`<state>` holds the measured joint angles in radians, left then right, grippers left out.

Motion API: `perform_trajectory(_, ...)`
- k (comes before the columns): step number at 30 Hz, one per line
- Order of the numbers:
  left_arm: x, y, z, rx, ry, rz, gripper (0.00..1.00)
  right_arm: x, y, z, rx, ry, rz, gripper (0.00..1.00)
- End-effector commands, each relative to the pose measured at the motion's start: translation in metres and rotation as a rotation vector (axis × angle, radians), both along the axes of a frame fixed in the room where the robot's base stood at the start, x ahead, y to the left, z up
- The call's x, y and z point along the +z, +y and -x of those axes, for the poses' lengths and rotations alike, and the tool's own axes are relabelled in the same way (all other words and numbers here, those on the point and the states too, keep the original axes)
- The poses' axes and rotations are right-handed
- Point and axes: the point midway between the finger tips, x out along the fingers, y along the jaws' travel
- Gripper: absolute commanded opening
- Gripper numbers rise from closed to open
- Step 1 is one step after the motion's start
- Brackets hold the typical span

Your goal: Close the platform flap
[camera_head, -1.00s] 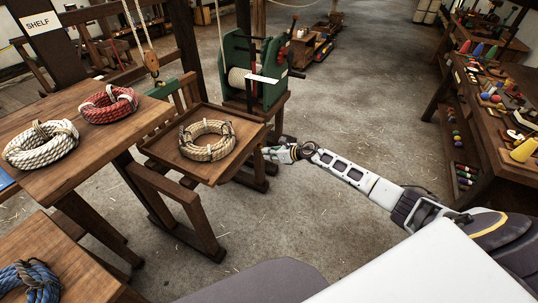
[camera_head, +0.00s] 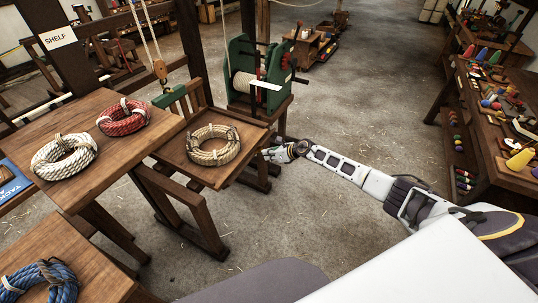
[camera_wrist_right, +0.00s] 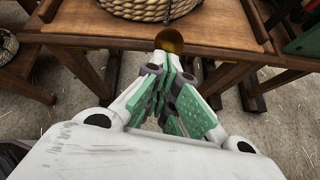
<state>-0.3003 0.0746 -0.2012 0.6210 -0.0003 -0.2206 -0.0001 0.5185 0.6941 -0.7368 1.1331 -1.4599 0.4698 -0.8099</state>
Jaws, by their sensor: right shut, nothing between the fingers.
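The wooden platform (camera_head: 172,150) is a shallow tray on legs with low raised edges. A tan rope coil (camera_head: 213,146) lies on it. My right gripper (camera_head: 272,155) is shut and empty at the platform's right edge. In the right wrist view the shut fingers (camera_wrist_right: 170,62) point at a round brass-brown knob (camera_wrist_right: 169,41) on the platform's near edge (camera_wrist_right: 110,33). The fingertips are very close to the knob; I cannot tell whether they touch it. I cannot make out the flap as a separate part or its position. My left gripper is out of view.
A green winch (camera_head: 249,75) stands behind the platform. The shelf table (camera_head: 95,170) at left bears red (camera_head: 123,117) and white (camera_head: 63,156) rope coils; a blue coil (camera_head: 40,281) lies nearer. A bench of tools (camera_head: 500,150) stands at right. The floor between is open.

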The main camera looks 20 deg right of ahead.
Motion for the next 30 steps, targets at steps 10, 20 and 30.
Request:
perform_trajectory(10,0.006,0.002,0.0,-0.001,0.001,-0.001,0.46,0.01,0.005,-0.006,0.001,0.001,0.003,0.0)
perform_trajectory(20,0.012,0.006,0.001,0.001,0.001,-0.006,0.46,0.023,0.013,-0.016,0.002,-0.001,0.003,0.0)
perform_trajectory(30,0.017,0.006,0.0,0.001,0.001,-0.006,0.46,0.046,0.035,-0.045,0.002,-0.001,0.003,0.0)
